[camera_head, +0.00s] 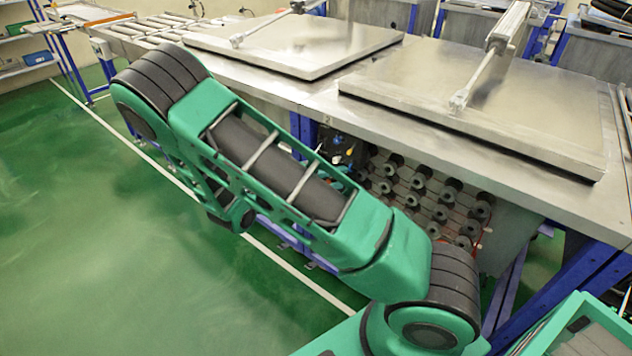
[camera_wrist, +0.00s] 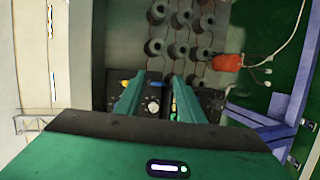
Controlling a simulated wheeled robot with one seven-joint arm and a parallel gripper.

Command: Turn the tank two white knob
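The white knob (camera_wrist: 152,105) is small and round, on a black control panel (camera_wrist: 151,91) in the wrist view. My gripper (camera_wrist: 157,76) is open, with its two green fingers pointing at the panel, one on each side of the knob in the picture. I cannot tell whether a finger touches it. A yellow part (camera_wrist: 126,84) shows beside the left finger, and a second black panel part lies around the right finger. In the head view the black panel (camera_head: 342,146) sits under the table edge by a blue post.
Several dark round cylinders (camera_head: 437,192) fill the bay right of the panel. A red connector (camera_wrist: 227,62) with pale cables is beside them. Two tanks with closed metal lids (camera_head: 480,98) and (camera_head: 300,42) stand above. Green floor (camera_head: 90,240) is clear at left.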

